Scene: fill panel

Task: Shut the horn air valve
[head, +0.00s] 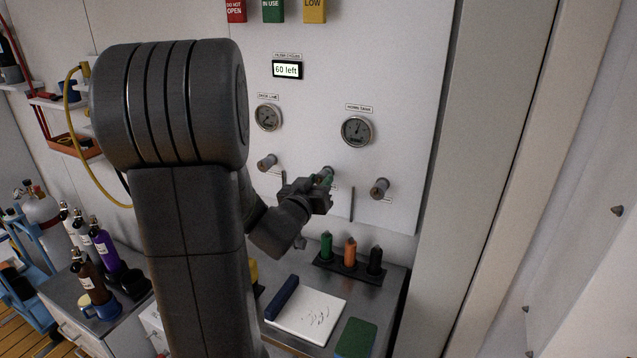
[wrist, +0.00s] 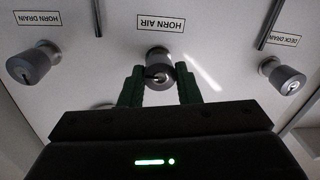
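The horn air valve is a grey round knob on the white panel, under an upside-down HORN AIR label (wrist: 160,23) in the wrist view. The horn air knob (wrist: 158,66) sits between the green fingertips of my gripper (wrist: 160,86). Narrow gaps seem to show beside the knob, so the fingers look open around it. In the head view my gripper (head: 319,186) reaches the middle knob (head: 326,172) and partly covers it. The valve's setting cannot be read.
The horn drain knob (wrist: 34,64) and deck drain knob (wrist: 282,77) flank it. Two gauges, the left (head: 267,118) and horn tank gauge (head: 357,131), and a "60 left" display (head: 287,70) are above. Below, a counter holds a notepad (head: 306,312) and several bottles.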

